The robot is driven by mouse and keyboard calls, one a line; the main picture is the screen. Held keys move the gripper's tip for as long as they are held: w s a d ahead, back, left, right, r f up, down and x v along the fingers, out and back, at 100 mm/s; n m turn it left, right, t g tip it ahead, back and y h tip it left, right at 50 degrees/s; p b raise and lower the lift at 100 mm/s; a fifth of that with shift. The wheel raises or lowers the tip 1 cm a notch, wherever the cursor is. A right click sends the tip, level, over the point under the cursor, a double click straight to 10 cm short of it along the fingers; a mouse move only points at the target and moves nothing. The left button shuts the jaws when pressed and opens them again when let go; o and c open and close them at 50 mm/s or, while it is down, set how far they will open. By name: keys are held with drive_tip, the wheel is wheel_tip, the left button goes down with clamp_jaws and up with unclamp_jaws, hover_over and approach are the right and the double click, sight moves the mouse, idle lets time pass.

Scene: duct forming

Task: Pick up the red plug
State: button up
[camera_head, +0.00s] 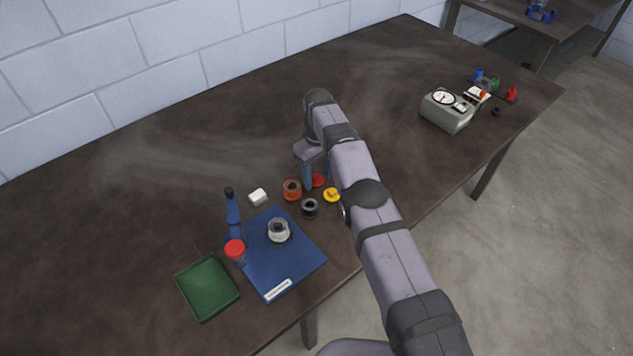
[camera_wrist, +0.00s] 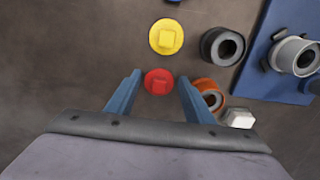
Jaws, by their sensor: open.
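The red plug (camera_wrist: 158,82) is a small round disc with a raised square top, lying on the dark table. In the head view the red plug (camera_head: 318,181) shows partly beside my gripper's fingers. My gripper (camera_wrist: 158,84) is open in the wrist view, with its two blue fingers to the left and right of the plug. The fingers look apart from the plug, with nothing held. In the head view my gripper (camera_head: 317,178) points down at the table. I cannot tell how high the fingertips are above the table.
A yellow plug (camera_wrist: 166,37), a black ring (camera_wrist: 222,46) and an orange ring (camera_wrist: 209,94) lie close by. A white block (camera_wrist: 238,118) is near the right finger. A blue mat (camera_head: 300,262) holds a grey-white ring (camera_head: 279,230). A green tray (camera_head: 207,288) is left.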

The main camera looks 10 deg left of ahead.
sight(318, 177)
drive_tip(key=shift+f, duration=0.15)
drive_tip(key=c, duration=0.8)
wheel_tip(318, 177, up, 6)
drive_tip(key=p, duration=0.3)
drive_tip(key=shift+f+p, duration=0.15)
drive_tip(key=shift+p, duration=0.15)
wheel_tip(318, 177, up, 4)
drive_tip(key=p, duration=0.5)
drive_tip(key=shift+r+p, duration=0.2)
drive_tip(key=shift+p, duration=0.15)
drive_tip(key=shift+s+a, duration=0.1)
drive_tip(key=shift+a, duration=0.05)
